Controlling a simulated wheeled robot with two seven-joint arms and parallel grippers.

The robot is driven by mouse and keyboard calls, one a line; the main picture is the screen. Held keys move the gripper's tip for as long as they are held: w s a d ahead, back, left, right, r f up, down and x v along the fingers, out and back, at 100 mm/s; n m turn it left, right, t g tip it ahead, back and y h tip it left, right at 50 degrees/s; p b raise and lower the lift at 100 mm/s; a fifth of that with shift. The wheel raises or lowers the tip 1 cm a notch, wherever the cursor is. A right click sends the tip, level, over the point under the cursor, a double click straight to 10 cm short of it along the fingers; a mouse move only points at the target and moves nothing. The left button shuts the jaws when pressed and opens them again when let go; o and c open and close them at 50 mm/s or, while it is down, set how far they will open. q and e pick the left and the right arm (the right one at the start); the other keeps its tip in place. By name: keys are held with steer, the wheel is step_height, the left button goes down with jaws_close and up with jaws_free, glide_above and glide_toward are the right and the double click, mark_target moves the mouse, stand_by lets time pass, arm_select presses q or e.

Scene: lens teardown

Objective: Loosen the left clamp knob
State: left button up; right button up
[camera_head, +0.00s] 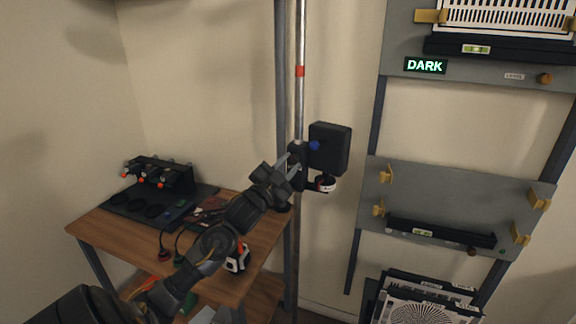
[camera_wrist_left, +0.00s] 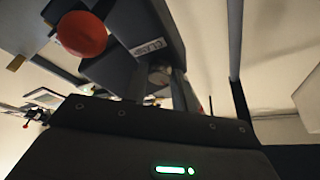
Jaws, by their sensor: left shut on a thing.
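My left gripper (camera_head: 294,164) reaches in from the lower left to a black clamp (camera_head: 298,152) on the upright metal pole (camera_head: 299,110). In the left wrist view, its two fingers (camera_wrist_left: 160,88) are closed around a small rounded part, seemingly the clamp knob (camera_wrist_left: 158,75), mostly hidden between them. Just beyond it is the black clamp body with a white, partly readable label (camera_wrist_left: 149,47). A round red part (camera_wrist_left: 82,33) shows to the left of the label, apart from the fingers. My right gripper is in neither view.
A wooden table (camera_head: 105,224) with a black device (camera_head: 160,175) and cables stands left. A rack (camera_head: 455,180) with grey panels stands right.

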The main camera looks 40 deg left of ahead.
arm_select(q)
steer(key=n+y, duration=0.1)
steer(key=n, duration=0.2)
steer(key=n+y+p, duration=0.1)
steer(key=n+y, duration=0.1)
steer(key=n, duration=0.1)
steer(key=shift+d, duration=0.2)
steer(key=n+y, duration=0.1)
steer(key=n, duration=0.1)
steer(key=n+y+p, duration=0.1)
steer(key=n, duration=0.1)
steer(key=n+y, duration=0.1)
steer(key=n, duration=0.1)
steer(key=shift+w+d+n+y, duration=0.15)
steer(key=shift+d+n+y, duration=0.15)
steer(key=shift+n, duration=0.1)
steer(key=n+g+y+p, duration=0.1)
steer(key=n, duration=0.2)
steer(key=n+g+y+p, duration=0.1)
steer(key=n+y, duration=0.1)
steer(key=n, duration=0.1)
steer(key=shift+d, duration=0.1)
steer(key=shift+w+d+n+g+y+p, duration=0.1)
steer(key=shift+n+g+y+p, duration=0.3)
steer(key=shift+n, duration=0.8)
steer(key=shift+n+g+y+p, duration=0.15)
steer(key=shift+n+g, duration=0.45)
steer(key=shift+n, duration=1)
steer(key=o, duration=1)
